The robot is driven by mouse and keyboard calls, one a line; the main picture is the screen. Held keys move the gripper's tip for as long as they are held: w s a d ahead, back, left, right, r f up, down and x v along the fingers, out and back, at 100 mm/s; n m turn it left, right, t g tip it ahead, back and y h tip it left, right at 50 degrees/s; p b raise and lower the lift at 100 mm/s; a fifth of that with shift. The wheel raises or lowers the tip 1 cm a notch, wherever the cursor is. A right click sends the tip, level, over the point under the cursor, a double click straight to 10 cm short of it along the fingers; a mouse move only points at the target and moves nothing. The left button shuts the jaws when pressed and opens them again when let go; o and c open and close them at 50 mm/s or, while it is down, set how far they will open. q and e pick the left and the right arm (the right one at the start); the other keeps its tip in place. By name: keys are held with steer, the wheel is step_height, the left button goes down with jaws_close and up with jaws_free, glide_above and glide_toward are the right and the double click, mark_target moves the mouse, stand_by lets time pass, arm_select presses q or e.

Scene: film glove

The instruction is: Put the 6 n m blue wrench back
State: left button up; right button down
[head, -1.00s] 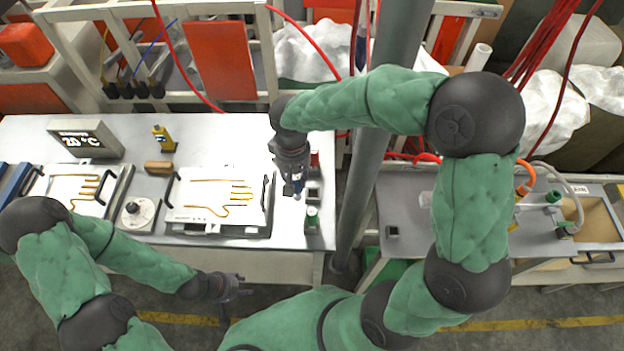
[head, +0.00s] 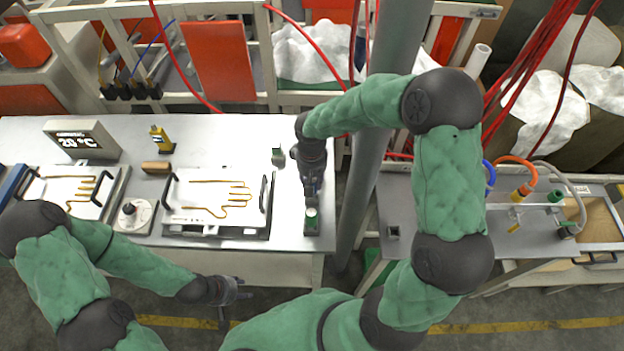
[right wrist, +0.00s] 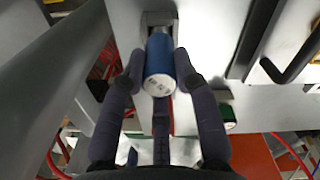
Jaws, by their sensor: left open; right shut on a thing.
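The blue wrench shows in the right wrist view as a blue cylinder (right wrist: 160,62) with a pale marked end face. My right gripper (right wrist: 152,75) has a finger on each side of it. In the head view my right gripper (head: 312,190) points down over the right end of the table, just right of the glove plate. The wrench is mostly hidden by the gripper there. A dark holder block (head: 312,228) lies just below the fingers; I cannot tell whether the wrench touches it. My left gripper (head: 236,292) is open and empty in front of the table edge.
A glove plate with handles (head: 215,200) lies close left of my right gripper. A small green object (head: 277,155) stands behind it. A dial (head: 135,213) and a temperature display (head: 82,140) are further left. A grey post (head: 362,190) rises close to the right.

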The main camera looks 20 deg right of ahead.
steer(key=shift+r, duration=0.1)
steer(key=c, duration=0.9)
jaws_free()
steer(key=shift+f, duration=0.2)
steer(key=shift+r, duration=0.1)
steer(key=shift+r, duration=0.2)
step_height(320, 180, up, 12)
steer(key=shift+a+f+p, duration=0.1)
steer(key=shift+p, duration=0.8)
